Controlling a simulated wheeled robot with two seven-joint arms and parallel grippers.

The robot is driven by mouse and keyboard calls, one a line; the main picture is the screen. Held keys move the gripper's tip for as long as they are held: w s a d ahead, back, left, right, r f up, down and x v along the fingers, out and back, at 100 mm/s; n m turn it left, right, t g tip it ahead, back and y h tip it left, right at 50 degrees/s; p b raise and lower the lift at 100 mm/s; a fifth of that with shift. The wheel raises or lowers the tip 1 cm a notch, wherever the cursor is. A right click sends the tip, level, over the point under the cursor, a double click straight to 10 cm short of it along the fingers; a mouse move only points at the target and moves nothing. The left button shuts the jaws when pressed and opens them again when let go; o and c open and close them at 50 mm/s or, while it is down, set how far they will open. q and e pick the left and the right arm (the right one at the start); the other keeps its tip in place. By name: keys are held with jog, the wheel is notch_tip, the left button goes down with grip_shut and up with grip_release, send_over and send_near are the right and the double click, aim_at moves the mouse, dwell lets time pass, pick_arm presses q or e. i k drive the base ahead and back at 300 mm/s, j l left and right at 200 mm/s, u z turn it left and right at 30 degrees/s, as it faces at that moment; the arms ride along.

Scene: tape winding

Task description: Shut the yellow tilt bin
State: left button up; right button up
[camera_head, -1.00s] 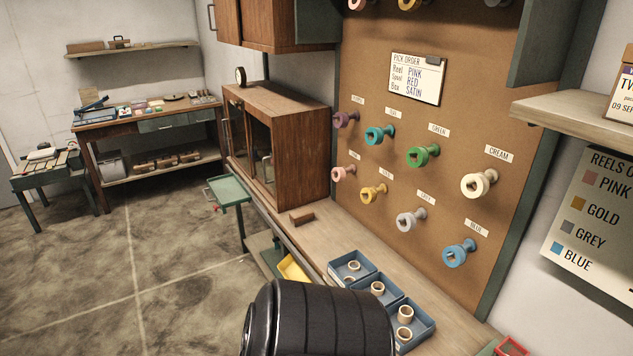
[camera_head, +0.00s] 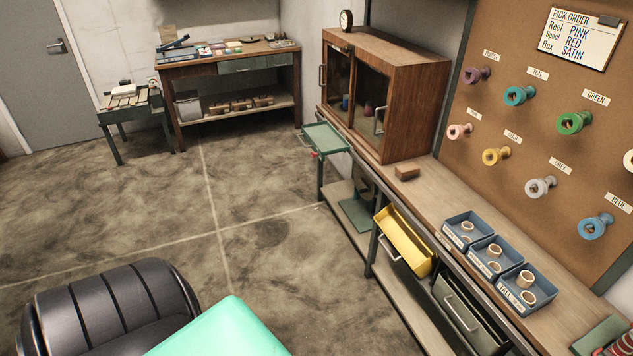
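The yellow tilt bin (camera_head: 402,244) hangs under the front edge of the workbench. It is tilted out, with its open top showing and a pale handle on its front. Neither of my grippers is in the head view. A black ribbed part and a teal part of my own body show at the bottom left, well apart from the bin.
A grey bin (camera_head: 467,312) with a handle sits under the bench to the right of the yellow one. Blue trays (camera_head: 518,303) with rings stand on the workbench (camera_head: 447,197). A green shelf (camera_head: 324,138) juts out beyond the bin. The floor (camera_head: 270,255) left of the bench is clear.

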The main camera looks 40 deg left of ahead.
aim_at(421, 258)
jog(key=k+j, duration=0.25)
jog(key=k+j+u, duration=0.15)
jog(key=j, duration=0.3)
jog(key=k+j, duration=0.25)
jog(key=k+j+u, duration=0.1)
jog(key=k+j, duration=0.15)
jog(key=j, duration=0.25)
jog(key=i+l+z, duration=0.1)
jog(key=i, duration=0.6)
